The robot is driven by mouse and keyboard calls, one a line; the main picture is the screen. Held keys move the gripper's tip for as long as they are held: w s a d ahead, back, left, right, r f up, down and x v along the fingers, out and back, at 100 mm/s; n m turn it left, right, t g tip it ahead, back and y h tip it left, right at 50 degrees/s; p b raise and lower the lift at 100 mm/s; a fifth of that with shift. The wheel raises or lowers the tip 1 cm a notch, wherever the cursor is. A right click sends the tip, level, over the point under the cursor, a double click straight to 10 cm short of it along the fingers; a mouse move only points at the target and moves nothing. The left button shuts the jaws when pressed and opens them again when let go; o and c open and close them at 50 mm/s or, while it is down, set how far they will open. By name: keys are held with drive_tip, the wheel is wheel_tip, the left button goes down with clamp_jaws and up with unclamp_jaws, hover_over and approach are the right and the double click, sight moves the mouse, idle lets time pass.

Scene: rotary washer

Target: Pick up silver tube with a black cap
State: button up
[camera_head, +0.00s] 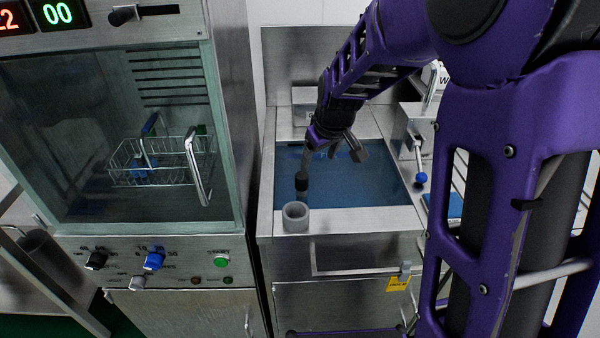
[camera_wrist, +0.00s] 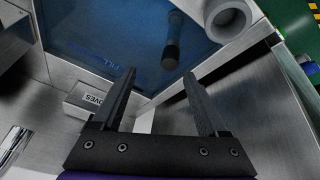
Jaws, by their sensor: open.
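The silver tube with a black cap shows in the wrist view (camera_wrist: 174,35), over the blue panel and beyond my fingertips, its dark end pointing toward my gripper. In the head view its black part (camera_head: 302,181) shows just behind a grey cup. I cannot tell whether the tube lies on the panel or is raised. My gripper (camera_wrist: 159,74) is open with nothing between its fingers. The tube is outside the fingers, ahead of them and nearer the right finger. In the head view my gripper (camera_head: 338,143) is above the blue panel, up and right of the tube's black part.
The grey hollow cup (camera_head: 295,214) stands on the metal front rim, close to the tube. A glass-fronted washer with a wire basket (camera_head: 150,165) is at left. A blue-knobbed lever (camera_head: 421,177) is at right.

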sight(305, 183)
drive_tip(key=shift+m+g+y, duration=0.3)
drive_tip(key=shift+m+y, duration=0.1)
drive_tip(key=shift+m, duration=0.3)
drive_tip(key=x, duration=0.8)
drive_tip(key=a+b+x, duration=0.1)
drive_tip(key=x, duration=0.3)
drive_tip(key=shift+s+a, duration=0.1)
drive_tip(key=shift+s, duration=0.2)
drive_tip(key=shift+w+x, duration=0.15)
drive_tip(key=shift+x, duration=1.45)
drive_tip(key=shift+w+x, duration=0.1)
drive_tip(key=shift+x, duration=1.5)
drive_tip(key=shift+a+r, duration=0.1)
drive_tip(key=shift+r, duration=0.1)
clamp_jaws()
